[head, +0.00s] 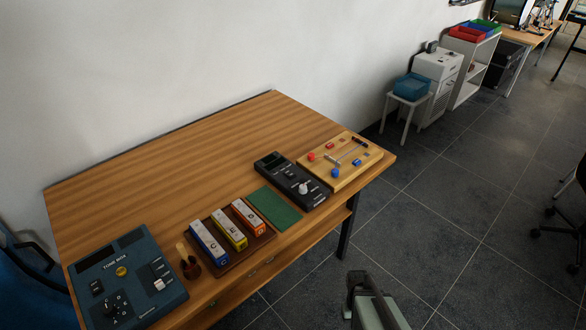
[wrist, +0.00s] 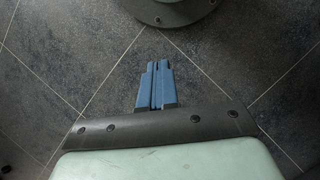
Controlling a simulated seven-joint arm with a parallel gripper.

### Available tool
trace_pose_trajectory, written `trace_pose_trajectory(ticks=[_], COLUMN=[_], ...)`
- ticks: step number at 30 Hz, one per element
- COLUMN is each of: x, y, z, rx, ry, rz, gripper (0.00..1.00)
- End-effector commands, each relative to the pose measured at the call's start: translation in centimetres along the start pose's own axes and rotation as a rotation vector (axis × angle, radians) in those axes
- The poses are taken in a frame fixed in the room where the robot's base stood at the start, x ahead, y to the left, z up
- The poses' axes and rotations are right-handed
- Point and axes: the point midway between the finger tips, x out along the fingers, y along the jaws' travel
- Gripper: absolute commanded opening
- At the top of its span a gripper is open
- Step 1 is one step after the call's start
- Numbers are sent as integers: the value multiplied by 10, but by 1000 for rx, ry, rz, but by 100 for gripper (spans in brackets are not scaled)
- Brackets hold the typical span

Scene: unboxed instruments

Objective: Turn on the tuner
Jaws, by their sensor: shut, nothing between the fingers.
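A black box-shaped device (head: 292,180) with a dark display, a small switch and a white knob lies on the right part of the wooden table; it looks like the tuner, but its label is too small to read. Its display looks dark. My gripper (wrist: 156,66) shows in the wrist view with its two blue fingers together and nothing between them. It is over the grey tiled floor, away from any device. In the head view part of my arm stands at the bottom, in front of the table's right side. The fingertips cannot be made out there.
The wooden table (head: 150,175) also bears a blue tone box (head: 130,268), a brown tray (head: 262,243) with blue, yellow and orange blocks, a green mat (head: 274,209), and a wooden board (head: 372,150) with coloured parts close beside the black device. The table's back is clear.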

Motion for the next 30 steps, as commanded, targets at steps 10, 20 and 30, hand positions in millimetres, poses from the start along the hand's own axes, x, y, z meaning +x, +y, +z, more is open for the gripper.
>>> trace_pose_trajectory(ticks=[10, 20, 30], x=[-71, -147, -234], y=[25, 49, 74], z=[-60, -105, -140], rx=[-42, -75, -99], ry=[99, 185, 270], rz=[61, 124, 195], gripper=[0, 0, 0])
